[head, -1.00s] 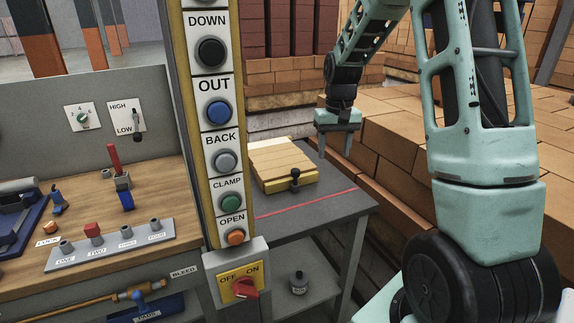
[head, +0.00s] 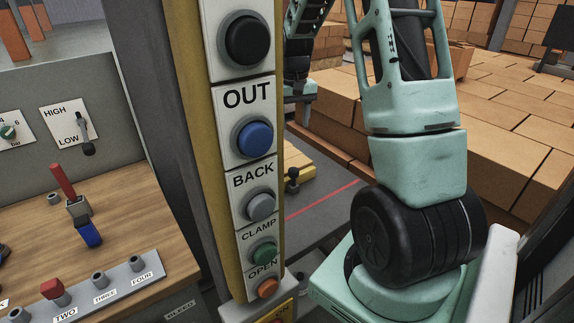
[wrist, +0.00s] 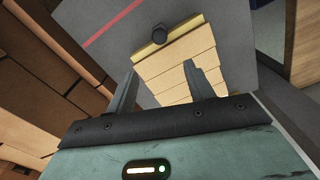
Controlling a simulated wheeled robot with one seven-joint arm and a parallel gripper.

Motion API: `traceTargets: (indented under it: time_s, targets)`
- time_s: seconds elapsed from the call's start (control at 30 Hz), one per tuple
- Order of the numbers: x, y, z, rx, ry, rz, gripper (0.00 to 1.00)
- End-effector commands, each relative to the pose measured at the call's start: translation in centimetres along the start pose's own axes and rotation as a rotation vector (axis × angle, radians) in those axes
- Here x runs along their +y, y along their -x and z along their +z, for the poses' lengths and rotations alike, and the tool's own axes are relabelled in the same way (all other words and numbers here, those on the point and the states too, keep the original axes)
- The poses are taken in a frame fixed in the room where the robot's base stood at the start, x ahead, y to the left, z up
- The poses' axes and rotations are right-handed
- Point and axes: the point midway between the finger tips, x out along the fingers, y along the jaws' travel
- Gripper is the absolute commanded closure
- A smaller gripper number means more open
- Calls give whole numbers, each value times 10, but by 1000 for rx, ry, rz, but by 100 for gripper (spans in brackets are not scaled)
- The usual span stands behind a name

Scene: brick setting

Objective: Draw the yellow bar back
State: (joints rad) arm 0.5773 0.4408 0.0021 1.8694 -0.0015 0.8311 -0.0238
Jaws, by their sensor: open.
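The yellow bar (wrist: 169,40) lies along one edge of a set of pale planks (wrist: 181,73) on a grey table. A black round knob (wrist: 160,35) stands on the bar. In the head view the knob (head: 292,174) and a short piece of the bar (head: 306,177) show beside the button panel, which hides the rest. My gripper (wrist: 158,70) is open and empty, with its fingers apart over the planks in the wrist view. The knob lies beyond the fingertips and I see no contact. In the head view my gripper is partly hidden by the panel.
The button panel (head: 190,130) stands close in front, with OUT, BACK, CLAMP and OPEN buttons. A red line (head: 322,198) crosses the grey table (head: 318,222). Brick stacks (head: 500,120) fill the right. A wooden bench (head: 110,240) with levers is at left.

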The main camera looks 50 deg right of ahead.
Motion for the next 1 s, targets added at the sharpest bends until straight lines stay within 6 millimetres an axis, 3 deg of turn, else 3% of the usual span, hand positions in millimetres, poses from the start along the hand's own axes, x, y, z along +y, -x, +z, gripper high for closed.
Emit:
traceTargets:
  time_s: [0.7,1.0]
  targets:
    - [-1,-137,2,-4,0,-2,47]
    - [-1,-164,0,0,0,-2,47]
